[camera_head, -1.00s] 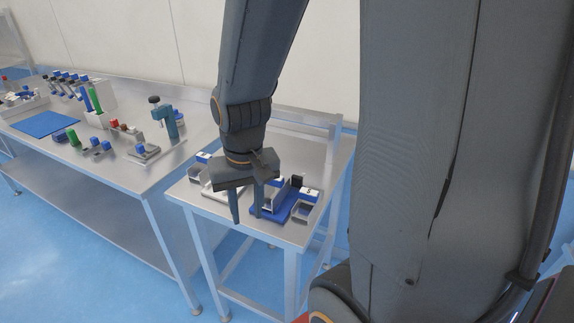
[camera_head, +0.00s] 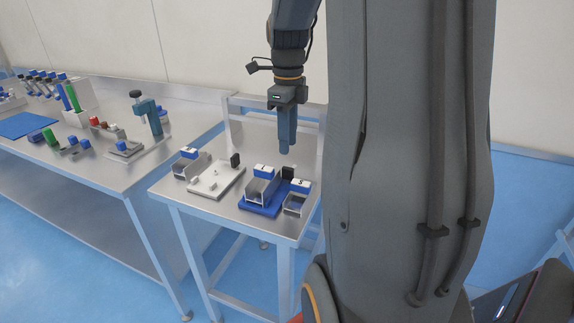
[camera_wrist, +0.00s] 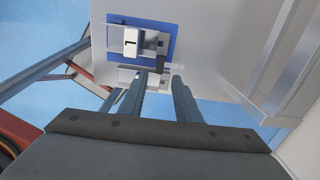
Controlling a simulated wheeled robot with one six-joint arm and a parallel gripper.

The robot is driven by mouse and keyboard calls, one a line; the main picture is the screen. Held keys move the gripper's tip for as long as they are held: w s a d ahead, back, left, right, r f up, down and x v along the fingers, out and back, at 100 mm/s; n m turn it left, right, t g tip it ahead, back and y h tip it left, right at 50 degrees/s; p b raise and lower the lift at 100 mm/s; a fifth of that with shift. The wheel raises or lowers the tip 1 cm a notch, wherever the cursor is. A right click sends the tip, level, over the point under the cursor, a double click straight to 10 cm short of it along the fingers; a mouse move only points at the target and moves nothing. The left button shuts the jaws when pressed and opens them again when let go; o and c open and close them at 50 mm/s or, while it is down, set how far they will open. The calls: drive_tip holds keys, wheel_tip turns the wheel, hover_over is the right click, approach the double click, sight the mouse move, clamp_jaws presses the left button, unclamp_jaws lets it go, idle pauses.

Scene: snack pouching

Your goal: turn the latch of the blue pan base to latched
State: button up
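The blue pan base (camera_head: 258,211) lies on the small metal table with a pan labelled 1 (camera_head: 262,185) seated on it. It also shows in the wrist view (camera_wrist: 115,58), below my fingers. Its black latch (camera_head: 288,173) stands at the back right corner of the base. In the wrist view the dark latch (camera_wrist: 160,62) appears just beyond the gap between the fingertips. My gripper (camera_head: 287,150) points down above the latch, apart from it. In the wrist view my gripper (camera_wrist: 158,78) has its two fingers apart, with nothing between them.
A white base (camera_head: 210,183) with its own black latch (camera_head: 235,160) lies left of the blue one. Small pans stand left (camera_head: 187,160) and right (camera_head: 297,203) of the bases. The long bench (camera_head: 90,175) at left holds bottles and a blue mat (camera_head: 28,124).

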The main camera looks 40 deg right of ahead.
sight(288, 168)
drive_tip(key=shift+f+p, duration=0.6)
drive_tip(key=shift+f, duration=3.2)
clamp_jaws()
